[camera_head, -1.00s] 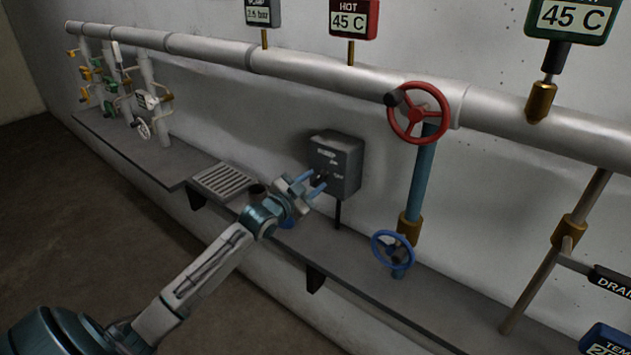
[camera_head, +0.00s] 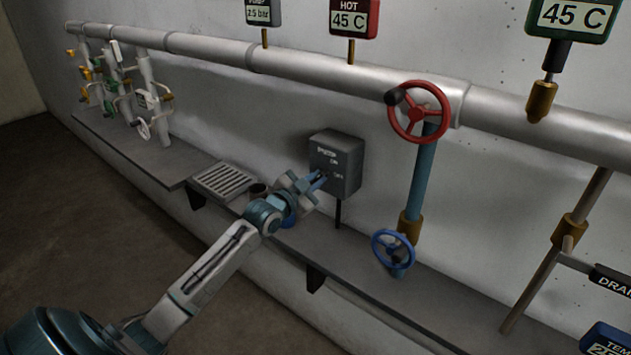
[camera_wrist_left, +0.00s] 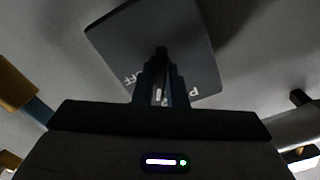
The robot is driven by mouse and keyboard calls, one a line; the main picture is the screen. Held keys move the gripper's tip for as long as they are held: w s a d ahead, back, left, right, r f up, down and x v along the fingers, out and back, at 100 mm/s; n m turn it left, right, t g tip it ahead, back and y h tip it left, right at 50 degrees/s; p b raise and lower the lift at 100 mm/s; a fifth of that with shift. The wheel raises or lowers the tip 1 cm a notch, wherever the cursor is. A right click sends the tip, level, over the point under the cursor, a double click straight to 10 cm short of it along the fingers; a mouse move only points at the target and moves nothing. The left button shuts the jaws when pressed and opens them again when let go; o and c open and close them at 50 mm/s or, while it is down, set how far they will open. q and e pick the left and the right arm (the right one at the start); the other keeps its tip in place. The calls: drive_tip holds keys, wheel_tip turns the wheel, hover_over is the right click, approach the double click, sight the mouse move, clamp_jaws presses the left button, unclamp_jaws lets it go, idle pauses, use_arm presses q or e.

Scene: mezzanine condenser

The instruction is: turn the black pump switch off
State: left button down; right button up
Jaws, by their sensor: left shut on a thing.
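The dark pump switch box (camera_head: 345,155) is on the wall in the middle of the head view, with PUMP, ON and OFF lettering on its front. My left gripper (camera_head: 321,177) is at the lower part of that front, its blue fingertips close together. In the left wrist view the box face (camera_wrist_left: 120,38) is straight ahead, with OFF lettering to the left. A black switch lever (camera_wrist_left: 161,53) shows between the left fingertips, which are shut on it. The fingers hide part of the lever and lettering; I cannot tell which way it is set. My right gripper is not in view.
A red handwheel (camera_head: 443,112) on a blue pipe and a blue handwheel (camera_head: 378,245) are right of the box. A long grey pipe (camera_head: 300,66) runs above.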

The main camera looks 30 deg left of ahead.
use_arm(q)
drive_tip(key=m+b, duration=0.3)
drive_tip(key=b, duration=0.1)
drive_tip(key=m+b, duration=0.4)
drive_tip(key=shift+f+m, duration=0.2)
drive_tip(key=shift+m, duration=0.1)
drive_tip(key=m+b, duration=0.1)
drive_tip(key=m, duration=0.1)
drive_tip(key=shift+r+m, duration=0.1)
drive_tip(key=shift+m, duration=0.3)
drive_tip(key=shift+m+b, duration=0.4)
drive_tip(key=shift+m, duration=0.2)
drive_tip(key=c, duration=1.5)
unclamp_jaws()
drive_tip(key=shift+o, duration=0.2)
